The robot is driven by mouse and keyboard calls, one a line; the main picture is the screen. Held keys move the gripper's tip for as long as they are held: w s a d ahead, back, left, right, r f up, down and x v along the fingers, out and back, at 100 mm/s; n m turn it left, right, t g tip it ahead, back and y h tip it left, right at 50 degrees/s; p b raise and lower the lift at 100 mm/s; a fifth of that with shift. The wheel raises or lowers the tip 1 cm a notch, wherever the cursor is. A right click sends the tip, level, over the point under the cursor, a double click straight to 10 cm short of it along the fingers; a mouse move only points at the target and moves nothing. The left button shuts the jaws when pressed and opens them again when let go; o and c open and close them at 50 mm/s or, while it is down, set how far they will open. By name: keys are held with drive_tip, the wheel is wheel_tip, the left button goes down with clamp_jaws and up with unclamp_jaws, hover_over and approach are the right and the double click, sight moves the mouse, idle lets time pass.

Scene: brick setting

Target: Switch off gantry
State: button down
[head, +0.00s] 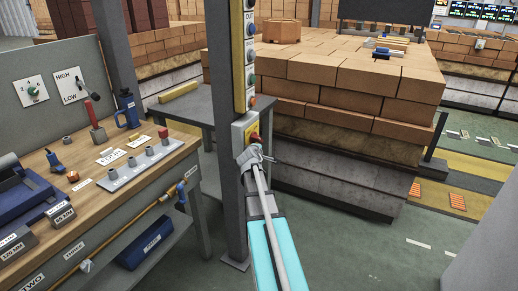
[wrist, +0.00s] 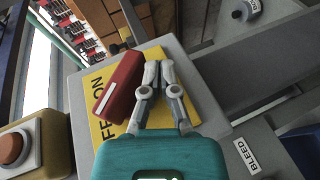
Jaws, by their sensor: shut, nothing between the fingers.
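The gantry column's isolator is a grey box with a yellow plate (wrist: 104,133) lettered in black, partly covered, with "ON" legible. A red switch handle (wrist: 120,85) with a white line sits across the plate, tilted in the wrist view. The red handle also shows in the head view (head: 254,138), just above my gripper. My gripper (wrist: 158,68) is shut and empty, its fingertips just right of the handle in the wrist view. I cannot tell whether they touch it. In the head view my gripper (head: 254,152) is at the column, in front of the lower part of the box.
An orange button (wrist: 15,148) on a yellow housing is near the switch, at the wrist view's left edge. A workbench (head: 128,185) with tools stands left of the column. A brick stack (head: 340,85) stands behind, to the right.

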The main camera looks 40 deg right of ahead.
drive_tip(key=shift+f, duration=0.1)
drive_tip(key=s+a+f+b, duration=0.5)
drive_tip(key=s+a, duration=0.2)
drive_tip(key=a, duration=0.3)
drive_tip(key=shift+s+f, duration=0.15)
drive_tip(key=shift+s, duration=0.05)
idle(0.8)
